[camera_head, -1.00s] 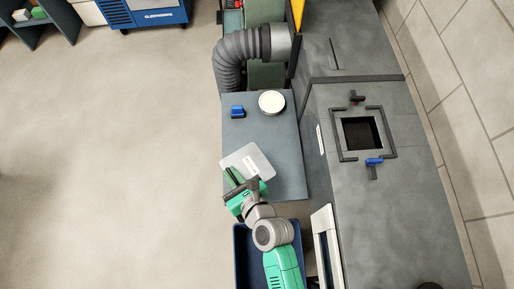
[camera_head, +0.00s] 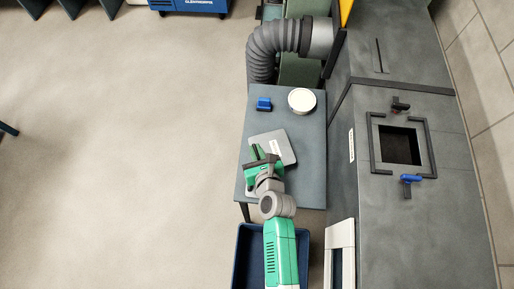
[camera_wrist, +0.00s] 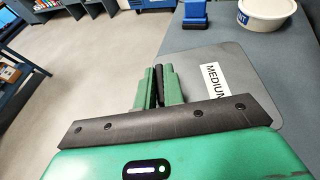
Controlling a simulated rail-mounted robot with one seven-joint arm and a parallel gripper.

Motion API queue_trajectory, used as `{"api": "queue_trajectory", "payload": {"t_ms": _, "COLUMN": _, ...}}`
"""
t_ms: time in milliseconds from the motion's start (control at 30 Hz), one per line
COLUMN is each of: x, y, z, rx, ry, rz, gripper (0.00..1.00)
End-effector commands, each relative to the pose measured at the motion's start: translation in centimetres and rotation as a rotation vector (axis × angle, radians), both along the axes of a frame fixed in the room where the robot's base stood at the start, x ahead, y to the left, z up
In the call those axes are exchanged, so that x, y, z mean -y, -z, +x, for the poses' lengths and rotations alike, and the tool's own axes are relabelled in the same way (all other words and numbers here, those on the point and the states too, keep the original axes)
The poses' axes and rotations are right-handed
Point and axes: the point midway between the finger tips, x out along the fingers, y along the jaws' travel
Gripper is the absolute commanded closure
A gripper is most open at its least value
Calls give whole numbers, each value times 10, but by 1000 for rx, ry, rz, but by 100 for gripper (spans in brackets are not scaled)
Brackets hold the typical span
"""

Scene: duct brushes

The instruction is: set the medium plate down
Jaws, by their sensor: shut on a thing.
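The medium plate (camera_head: 284,150) is a flat grey sheet with rounded corners and a white label. Its label reads MEDIUM in the wrist view, where the plate (camera_wrist: 232,66) extends to the right of the fingers. My gripper (camera_head: 258,151) is shut on the plate's left part; the fingers also show in the wrist view (camera_wrist: 158,75). The plate is over the grey-blue table (camera_head: 307,185), near its left edge. I cannot tell whether its underside touches the tabletop.
A blue block-like item (camera_head: 264,104) and a round white-topped tub (camera_head: 302,100) stand at the table's back. A blue bin (camera_head: 240,262) is below the table's front. The grey duct (camera_head: 440,130) with a square opening (camera_head: 401,146) runs along the right. Tabletop right of the plate is clear.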

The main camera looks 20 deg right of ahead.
Motion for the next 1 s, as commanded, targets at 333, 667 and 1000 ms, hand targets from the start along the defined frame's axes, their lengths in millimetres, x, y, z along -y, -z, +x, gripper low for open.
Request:
{"api": "queue_trajectory", "payload": {"t_ms": 333, "x": 5, "y": 2, "z": 25, "rx": 1, "ry": 1, "rz": 0, "gripper": 100}}
{"api": "queue_trajectory", "payload": {"t_ms": 667, "x": 6, "y": 38, "z": 30, "rx": 1, "ry": 1, "rz": 0, "gripper": 100}}
{"api": "queue_trajectory", "payload": {"t_ms": 1000, "x": 6, "y": 41, "z": 29, "rx": 0, "ry": 1, "rz": -1, "gripper": 77}}
